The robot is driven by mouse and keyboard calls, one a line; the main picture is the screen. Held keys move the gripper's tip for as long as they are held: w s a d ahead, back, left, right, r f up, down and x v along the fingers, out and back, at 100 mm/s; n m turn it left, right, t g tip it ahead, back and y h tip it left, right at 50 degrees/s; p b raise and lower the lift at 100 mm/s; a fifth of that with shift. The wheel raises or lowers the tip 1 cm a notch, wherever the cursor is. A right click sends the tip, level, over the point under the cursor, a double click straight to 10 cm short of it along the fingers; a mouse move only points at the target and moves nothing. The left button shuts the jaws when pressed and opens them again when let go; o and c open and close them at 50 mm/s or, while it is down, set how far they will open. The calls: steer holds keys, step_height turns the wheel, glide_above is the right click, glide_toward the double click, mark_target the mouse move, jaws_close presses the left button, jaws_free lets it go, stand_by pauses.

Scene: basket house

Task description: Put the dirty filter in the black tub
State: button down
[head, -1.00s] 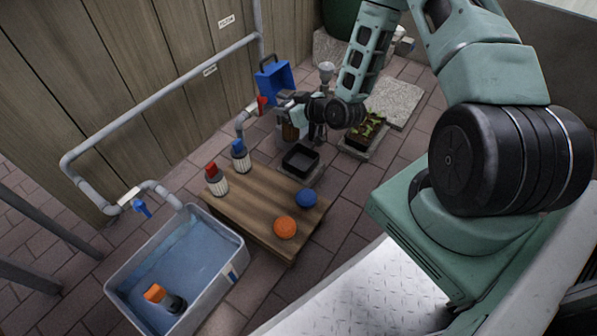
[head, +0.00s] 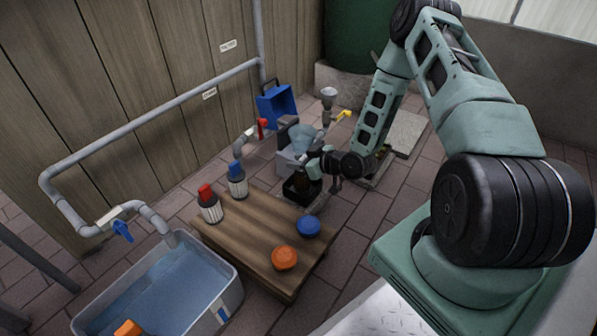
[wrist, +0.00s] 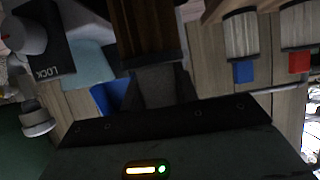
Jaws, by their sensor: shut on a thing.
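The dirty filter (wrist: 147,28) is brown and pleated, and my gripper (head: 309,169) is shut on it. In the head view the dark filter (head: 306,183) hangs below my gripper, right at the black tub (head: 291,196). The square tub stands on the floor behind the wooden table. My gripper and the filter hide part of its opening. I cannot tell whether the filter touches the tub's bottom. In the wrist view the tub is not clearly visible.
The low wooden table (head: 246,238) holds a red-capped filter (head: 209,206), a blue-capped filter (head: 237,182), an orange cap (head: 284,257) and a blue cap (head: 308,226). A water basin (head: 160,290) is at front left. A grey housing (head: 291,158) and blue box (head: 277,107) stand behind the tub.

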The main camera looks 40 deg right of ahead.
steer(key=shift+f, duration=0.95)
steer(key=shift+b, duration=0.3)
steer(key=shift+f, duration=0.2)
steer(key=c, duration=1.1)
jaws_free()
steer(key=shift+o, duration=0.2)
